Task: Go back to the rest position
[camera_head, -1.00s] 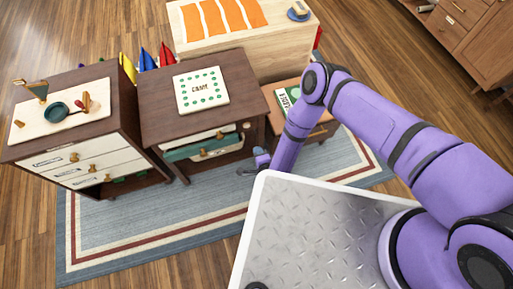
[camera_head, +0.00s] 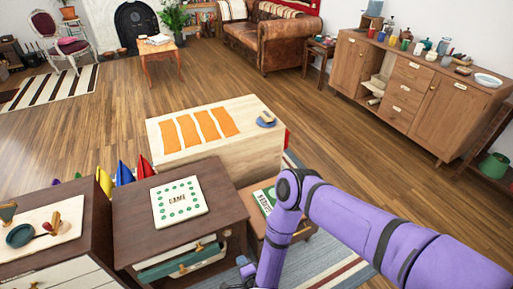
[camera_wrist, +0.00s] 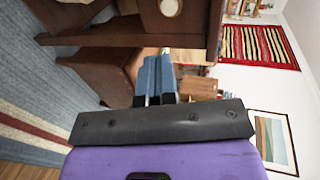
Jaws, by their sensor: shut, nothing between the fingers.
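My gripper (camera_wrist: 156,80) shows in the wrist view as two blue-grey fingers side by side, shut with nothing between them. The gripper end is at the bottom edge there, mostly out of frame, just right of the desk's open drawer (camera_head: 180,262). In the wrist view, dark brown furniture (camera_wrist: 110,70) is close beside and beyond the fingers.
A white game board (camera_head: 178,201) lies on the desk. A dresser (camera_head: 50,240) stands left, and a wooden chest with orange cloths (camera_head: 160,158) stands behind. A sideboard (camera_head: 420,90) is at the right wall. Open wood floor (camera_head: 320,130) lies between.

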